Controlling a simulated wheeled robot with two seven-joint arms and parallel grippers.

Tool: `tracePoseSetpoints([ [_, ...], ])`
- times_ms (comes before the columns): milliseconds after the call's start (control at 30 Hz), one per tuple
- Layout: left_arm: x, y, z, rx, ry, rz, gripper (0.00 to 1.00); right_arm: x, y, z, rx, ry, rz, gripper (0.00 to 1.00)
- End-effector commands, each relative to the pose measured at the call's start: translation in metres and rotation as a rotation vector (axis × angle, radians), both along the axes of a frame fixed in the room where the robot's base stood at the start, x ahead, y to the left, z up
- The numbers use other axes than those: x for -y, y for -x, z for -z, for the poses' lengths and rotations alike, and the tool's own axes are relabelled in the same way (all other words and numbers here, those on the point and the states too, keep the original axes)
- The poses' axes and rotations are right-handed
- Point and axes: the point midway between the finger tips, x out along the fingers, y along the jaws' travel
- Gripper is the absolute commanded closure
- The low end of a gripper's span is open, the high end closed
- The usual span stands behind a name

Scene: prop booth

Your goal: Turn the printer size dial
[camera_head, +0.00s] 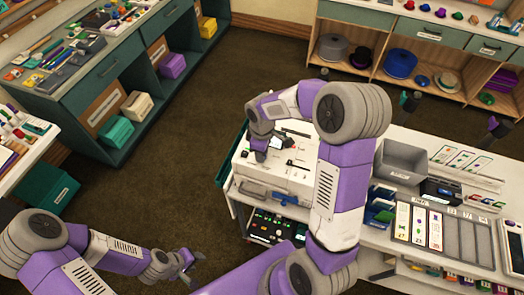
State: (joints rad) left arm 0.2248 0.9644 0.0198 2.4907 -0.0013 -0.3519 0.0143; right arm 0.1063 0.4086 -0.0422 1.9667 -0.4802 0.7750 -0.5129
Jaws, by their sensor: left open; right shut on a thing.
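The printer (272,178) is a white box on the cart's left end, with a small dark panel on its top and a blue part on its front. My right arm reaches over it from the right, and my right gripper (262,152) points down at the printer's top. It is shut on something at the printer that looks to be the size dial. The dial itself is hidden by the gripper, so its setting cannot be read. My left gripper (190,263) is open and empty, low over the floor, left of the cart and apart from the printer.
The white cart (465,262) also bears a grey bin (402,160), cards and a grey slotted tray (462,238). Below the printer is a black panel with coloured buttons (272,230). The brown floor between is clear.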

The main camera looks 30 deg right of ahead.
Motion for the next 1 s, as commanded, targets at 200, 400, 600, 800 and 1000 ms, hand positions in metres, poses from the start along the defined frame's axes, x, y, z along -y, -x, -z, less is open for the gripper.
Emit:
tracePoseSetpoints([
  [200,0.0,0.0,0.0,0.0,0.0,0.0,0.57,0.0,-0.001,-0.001,0.003,0.001,-0.008,0.99],
  [400,0.0,0.0,0.0,0.0,0.0,0.0,0.57,0.0,-0.001,-0.001,0.003,0.001,-0.008,0.67],
  [600,0.0,0.0,0.0,0.0,0.0,0.0,0.57,0.0,-0.001,-0.001,0.003,0.0,-0.007,0.43],
  [800,0.0,0.0,0.0,0.0,0.0,0.0,0.57,0.0,0.0,0.0,0.001,0.0,-0.006,0.43],
  [1000,0.0,0.0,-0.001,0.0,0.0,0.0,0.57,0.0,-0.002,-0.018,0.007,0.002,-0.005,0.43],
])
